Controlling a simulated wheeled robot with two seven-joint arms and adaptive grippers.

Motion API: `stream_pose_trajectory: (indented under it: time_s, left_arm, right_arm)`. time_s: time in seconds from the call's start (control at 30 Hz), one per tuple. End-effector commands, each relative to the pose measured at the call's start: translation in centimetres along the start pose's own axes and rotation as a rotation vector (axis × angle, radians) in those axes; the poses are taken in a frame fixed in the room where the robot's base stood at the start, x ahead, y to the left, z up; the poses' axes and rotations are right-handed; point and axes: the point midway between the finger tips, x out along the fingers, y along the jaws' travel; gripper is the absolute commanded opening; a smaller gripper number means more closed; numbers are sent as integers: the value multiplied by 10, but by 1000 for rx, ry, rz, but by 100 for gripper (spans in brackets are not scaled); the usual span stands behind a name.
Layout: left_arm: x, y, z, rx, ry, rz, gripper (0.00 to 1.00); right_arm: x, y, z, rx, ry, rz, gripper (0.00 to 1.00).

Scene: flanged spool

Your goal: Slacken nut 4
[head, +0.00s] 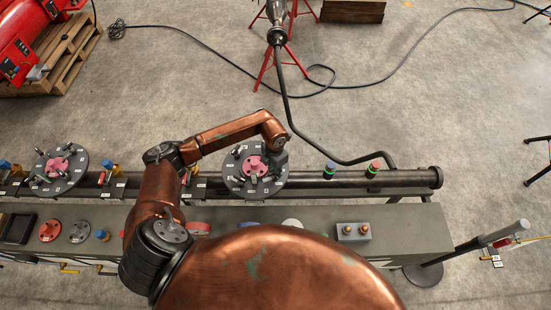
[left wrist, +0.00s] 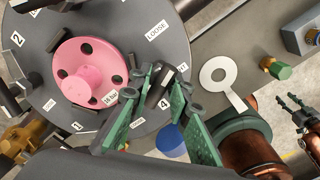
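A dark grey round flange (left wrist: 55,35) fills the left wrist view, with a pink hub (left wrist: 82,80) and numbered labels around it. It also shows in the head view (head: 236,186) under my left arm. The "4" label (left wrist: 165,103) is on the flange's right side. A dark, bar-shaped nut (left wrist: 156,84) stands close to that label. My left gripper (left wrist: 160,78) has its green fingers apart, one on each side of this nut; I see no clear contact. "LOOSE" and other labels lie around it. My right gripper (left wrist: 294,106) appears small at the right edge; its opening is unclear.
A second flange with a pink hub (head: 57,166) is at left on the same dark pipe (head: 325,184). A white round tag (left wrist: 220,78) lies beside the flange.

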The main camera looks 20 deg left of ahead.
Motion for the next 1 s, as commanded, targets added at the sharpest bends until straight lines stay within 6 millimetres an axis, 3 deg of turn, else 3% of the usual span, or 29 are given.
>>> stream_pose_trajectory:
  time_s: [0.3, 0.6, 0.83, 1.0]
  left_arm:
    - [0, 2, 0, -433, -1, 3, 17]
    - [0, 1, 0, -730, 0, 3, 17]
    - [5, 3, 1, -462, -2, 6, 17]
    - [-34, 1, 1, -463, -2, 3, 17]
  right_arm:
    - [-13, 0, -1, 0, -1, 0, 40]
    - [-25, 1, -2, 0, 0, 0, 40]
    - [3, 0, 1, 0, -1, 0, 40]
    - [-24, 0, -4, 0, 1, 0, 40]
